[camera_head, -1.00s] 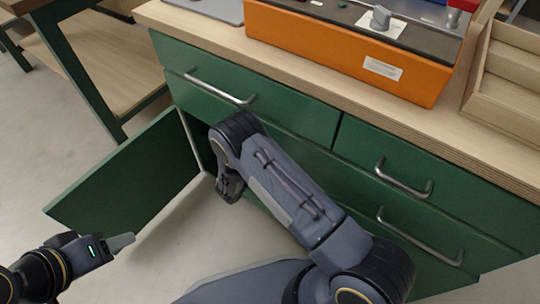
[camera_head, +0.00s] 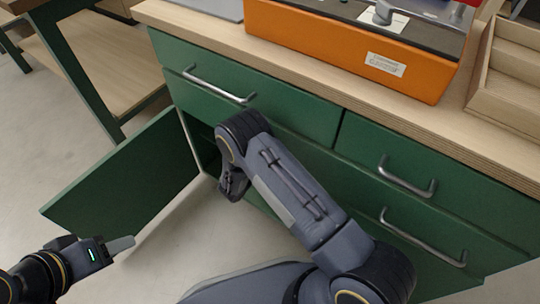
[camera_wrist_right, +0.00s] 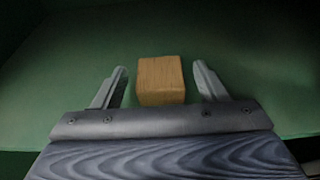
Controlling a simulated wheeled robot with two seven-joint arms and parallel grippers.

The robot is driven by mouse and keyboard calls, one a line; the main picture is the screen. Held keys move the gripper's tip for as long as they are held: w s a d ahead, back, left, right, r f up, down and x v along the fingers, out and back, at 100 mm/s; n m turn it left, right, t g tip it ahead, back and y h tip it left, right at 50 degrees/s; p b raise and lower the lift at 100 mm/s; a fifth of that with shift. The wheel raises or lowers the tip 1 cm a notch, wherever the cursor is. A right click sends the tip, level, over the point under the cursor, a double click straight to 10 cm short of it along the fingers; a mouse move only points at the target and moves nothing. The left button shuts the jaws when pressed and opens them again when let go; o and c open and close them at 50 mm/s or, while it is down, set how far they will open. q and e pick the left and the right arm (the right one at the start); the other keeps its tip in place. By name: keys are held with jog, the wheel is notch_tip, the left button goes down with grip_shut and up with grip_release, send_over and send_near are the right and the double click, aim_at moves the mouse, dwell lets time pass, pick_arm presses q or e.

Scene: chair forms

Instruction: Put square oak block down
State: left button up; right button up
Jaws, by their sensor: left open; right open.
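The square oak block (camera_wrist_right: 161,80) shows in the right wrist view, resting on a green surface inside the cabinet. My right gripper (camera_wrist_right: 163,82) is open, with one finger on each side of the block and a gap visible on both sides. In the head view my right arm reaches down to the open cabinet, and its gripper and the block are hidden there. My left gripper (camera_head: 122,244) is at the lower left in the head view, open and empty, near the lower edge of the open green door.
The green cabinet door (camera_head: 125,180) stands swung open to the left. Closed drawers with metal handles (camera_head: 405,178) are at the right. On the wooden top stand an orange box (camera_head: 340,50) and a wooden tray (camera_head: 505,100). The floor before the cabinet is clear.

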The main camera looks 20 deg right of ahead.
jog(key=shift+r, duration=0.35)
jog(key=p+v, duration=0.3)
jog(key=v, duration=0.9)
jog(key=shift+f, duration=0.15)
